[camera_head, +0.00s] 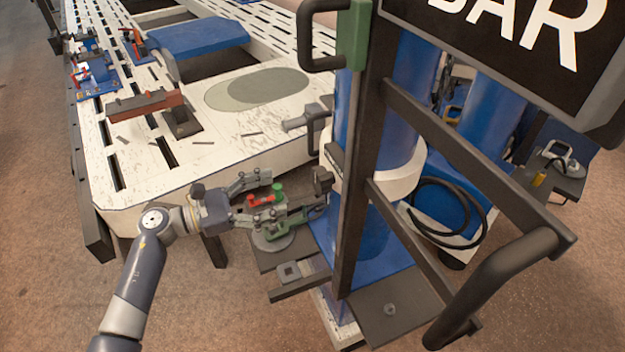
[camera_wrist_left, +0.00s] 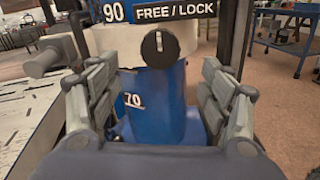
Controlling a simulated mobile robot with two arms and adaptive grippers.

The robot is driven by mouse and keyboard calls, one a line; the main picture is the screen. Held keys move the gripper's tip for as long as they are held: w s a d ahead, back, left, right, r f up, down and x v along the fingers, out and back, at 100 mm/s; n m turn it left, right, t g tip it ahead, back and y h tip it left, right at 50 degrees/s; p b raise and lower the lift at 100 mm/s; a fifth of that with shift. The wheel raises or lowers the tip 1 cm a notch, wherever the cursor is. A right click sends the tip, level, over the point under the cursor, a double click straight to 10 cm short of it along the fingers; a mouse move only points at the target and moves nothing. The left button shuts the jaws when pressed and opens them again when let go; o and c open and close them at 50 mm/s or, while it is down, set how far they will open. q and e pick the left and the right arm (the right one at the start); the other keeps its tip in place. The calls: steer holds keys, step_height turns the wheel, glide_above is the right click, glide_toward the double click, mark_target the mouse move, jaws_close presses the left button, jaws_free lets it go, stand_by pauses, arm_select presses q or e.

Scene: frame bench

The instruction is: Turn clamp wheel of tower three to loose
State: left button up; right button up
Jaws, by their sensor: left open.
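A blue tower (camera_head: 383,140) with a white collar (camera_head: 402,183) stands right of the bench. In the left wrist view, a round dark knob (camera_wrist_left: 160,48) with a pale vertical mark sits on the collar, below a "FREE / LOCK" label (camera_wrist_left: 177,11). It seems to be the dark piece (camera_head: 322,181) in the head view. My left gripper (camera_head: 292,191) is open and faces the tower. In the left wrist view its fingers (camera_wrist_left: 162,78) stand apart on either side of the knob's line, with nothing between them. Contact with the knob is not seen. My right gripper is not in view.
A dark upright frame (camera_head: 364,150) with a sign crosses in front of the tower. A green tool with a red part (camera_head: 262,200) lies below my left gripper. The slotted white bench (camera_head: 130,165) is at left. A coiled black hose (camera_head: 447,212) hangs at right.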

mark_target(316, 182)
arm_select(q)
steer(key=p+x, duration=0.2)
steer(key=x, duration=0.7)
steer(key=shift+r, duration=0.1)
steer(key=shift+w+d, duration=0.15)
steer(key=shift+d, duration=0.45)
steer(key=shift+c, duration=0.9)
steer(key=c, duration=0.9)
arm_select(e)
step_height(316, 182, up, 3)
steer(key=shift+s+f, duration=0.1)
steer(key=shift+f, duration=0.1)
